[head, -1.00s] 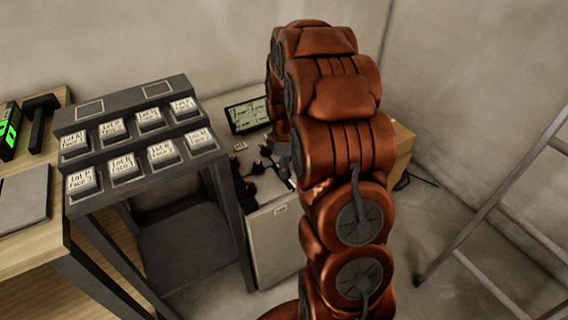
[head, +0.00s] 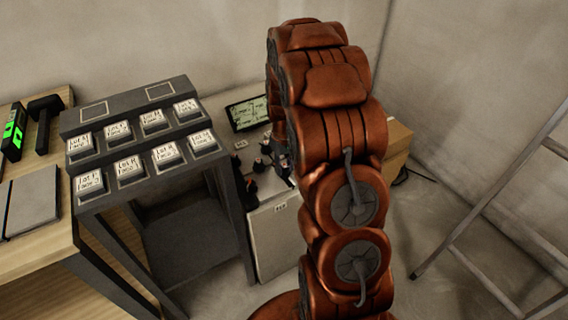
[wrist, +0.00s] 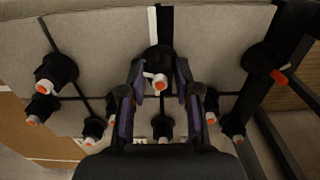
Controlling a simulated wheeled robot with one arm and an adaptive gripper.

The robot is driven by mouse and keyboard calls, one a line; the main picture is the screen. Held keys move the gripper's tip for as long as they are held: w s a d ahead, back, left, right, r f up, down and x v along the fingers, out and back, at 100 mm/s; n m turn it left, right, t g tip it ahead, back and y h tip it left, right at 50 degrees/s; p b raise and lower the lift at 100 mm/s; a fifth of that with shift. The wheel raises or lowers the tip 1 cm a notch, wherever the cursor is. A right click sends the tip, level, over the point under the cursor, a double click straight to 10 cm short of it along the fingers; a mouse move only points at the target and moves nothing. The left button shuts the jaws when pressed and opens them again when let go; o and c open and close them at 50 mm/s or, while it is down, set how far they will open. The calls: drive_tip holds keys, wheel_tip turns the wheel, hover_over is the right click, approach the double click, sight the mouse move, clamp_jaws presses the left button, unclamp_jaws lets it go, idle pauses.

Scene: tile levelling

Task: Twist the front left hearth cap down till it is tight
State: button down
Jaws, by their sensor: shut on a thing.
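In the wrist view several black caps with orange tips stand along the joints of pale grey tiles (wrist: 100,42). My gripper (wrist: 161,78) has its two fingers on either side of the upper middle cap (wrist: 157,57) and is shut on it. This cap's orange tip, with a white piece beside it, shows between the fingers. Other caps stand apart at the left (wrist: 59,70) and right (wrist: 262,60). Which cap is the front left hearth one, and how tight the held cap is, I cannot tell. In the head view my arm hides the gripper and most of the tiled top.
In the head view a grey rack of labelled tiles (head: 165,90) stands left of my arm. A wooden bench (head: 40,255) is at far left. A small screen (head: 247,114) stands behind the pale cabinet (head: 277,240). A ladder (head: 490,195) leans at right, with bare floor before it.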

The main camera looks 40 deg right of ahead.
drive_tip(key=m+p, duration=0.1)
drive_tip(key=m, duration=0.5)
drive_tip(key=shift+r+p, duration=0.1)
drive_tip(key=shift+p, duration=0.2)
drive_tip(key=m+p, duration=0.2)
drive_tip(key=m, duration=0.4)
drive_tip(key=shift+m, duration=0.4)
drive_tip(key=m+p, duration=0.1)
drive_tip(key=m, duration=0.2)
drive_tip(key=shift+s+m+p, duration=0.1)
drive_tip(key=shift+m+p, duration=0.2)
drive_tip(key=shift+p, duration=0.05)
drive_tip(key=m+p, duration=0.1)
drive_tip(key=m, duration=0.2)
drive_tip(key=shift+m+p, duration=0.3)
drive_tip(key=shift+p, duration=0.05)
drive_tip(key=m+p, duration=0.1)
drive_tip(key=m, duration=0.2)
drive_tip(key=shift+p, duration=0.3)
drive_tip(key=shift+m+p, duration=0.55)
drive_tip(key=shift+m, duration=0.75)
